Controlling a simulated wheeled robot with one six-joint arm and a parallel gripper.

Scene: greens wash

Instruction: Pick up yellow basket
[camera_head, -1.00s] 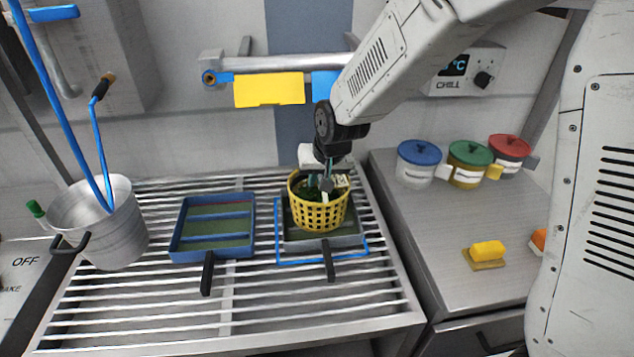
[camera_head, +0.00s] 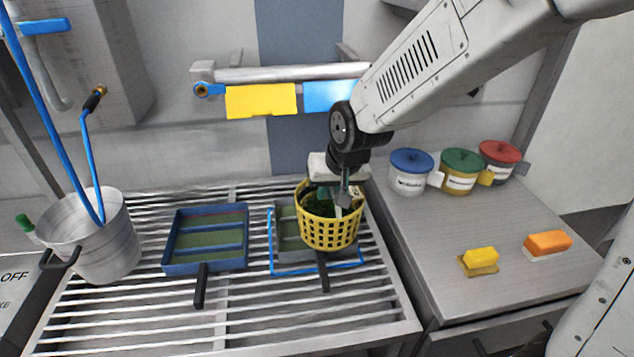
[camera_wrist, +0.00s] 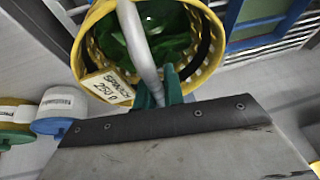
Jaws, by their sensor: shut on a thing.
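The yellow basket (camera_head: 328,232) is round with a lattice wall and holds dark green leaves. The basket is over the right-hand tray (camera_head: 288,246), covering part of that tray, and looks slightly tilted. In the wrist view the basket (camera_wrist: 91,48) shows its yellow rim, green contents and a white tag (camera_wrist: 107,86) with dark lettering.
A blue tray (camera_head: 206,264) with a black handle lies left on the slatted rack (camera_head: 240,310). A metal pot (camera_head: 95,245) stands farther left. Lidded jars (camera_head: 461,171), a yellow block (camera_head: 481,257) and an orange block (camera_head: 548,243) are on the right counter.

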